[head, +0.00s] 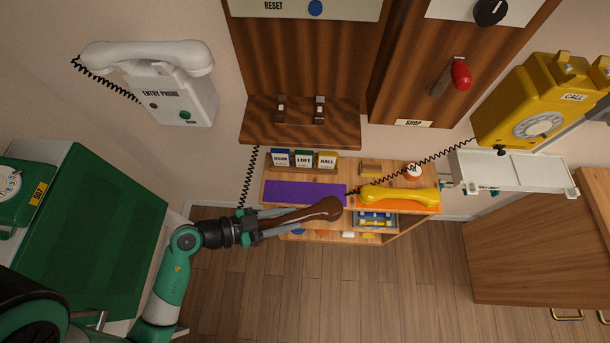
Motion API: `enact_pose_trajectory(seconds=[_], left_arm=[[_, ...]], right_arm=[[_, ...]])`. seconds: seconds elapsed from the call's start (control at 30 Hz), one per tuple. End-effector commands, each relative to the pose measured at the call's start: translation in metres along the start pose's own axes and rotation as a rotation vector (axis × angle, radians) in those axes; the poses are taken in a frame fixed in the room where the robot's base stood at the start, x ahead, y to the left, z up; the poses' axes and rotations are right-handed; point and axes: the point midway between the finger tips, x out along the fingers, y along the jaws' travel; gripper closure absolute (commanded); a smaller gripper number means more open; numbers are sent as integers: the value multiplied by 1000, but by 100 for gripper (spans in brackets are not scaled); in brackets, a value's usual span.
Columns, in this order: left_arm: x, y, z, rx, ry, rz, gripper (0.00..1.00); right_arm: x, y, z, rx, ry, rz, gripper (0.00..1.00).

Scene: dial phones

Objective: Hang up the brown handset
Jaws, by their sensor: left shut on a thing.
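The brown handset (308,213) is in my left gripper (277,221), which is shut on it. It is held out in front of the low wooden shelf unit, its far end pointing right. A black coiled cord (250,180) hangs down beside the brown wooden panel (300,60). Two metal hooks (300,110) stand on the small ledge (270,130) at the foot of that panel, with nothing on them. My right gripper does not show.
A yellow handset (400,195) lies on the shelf's orange mat, beside a purple mat (300,193). A white wall phone (165,85) hangs at left. A yellow dial phone (540,105) is at right, above a white tray (512,172). A green cabinet (90,230) stands at left.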

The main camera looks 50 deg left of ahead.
Motion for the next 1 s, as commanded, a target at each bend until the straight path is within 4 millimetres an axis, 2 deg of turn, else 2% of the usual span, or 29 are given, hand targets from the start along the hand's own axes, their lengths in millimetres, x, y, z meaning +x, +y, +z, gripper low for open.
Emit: enact_pose_trajectory(seconds=[0.03,0.37,0.47,0.57,0.8,0.9,1.0], left_arm=[[2,-1,8,-1,2,-5,100],[2,-2,7,-1,2,-7,100],[7,-8,10,0,3,-7,100],[20,-25,18,3,5,-8,100],[66,-84,37,4,5,-7,100],[82,-98,58,-1,2,-6,100],[93,-109,68,-1,2,-6,100]], right_arm=[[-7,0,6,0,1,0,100],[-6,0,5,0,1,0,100],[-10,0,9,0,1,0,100],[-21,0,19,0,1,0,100],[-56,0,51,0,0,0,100],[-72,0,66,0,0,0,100],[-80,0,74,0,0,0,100]])
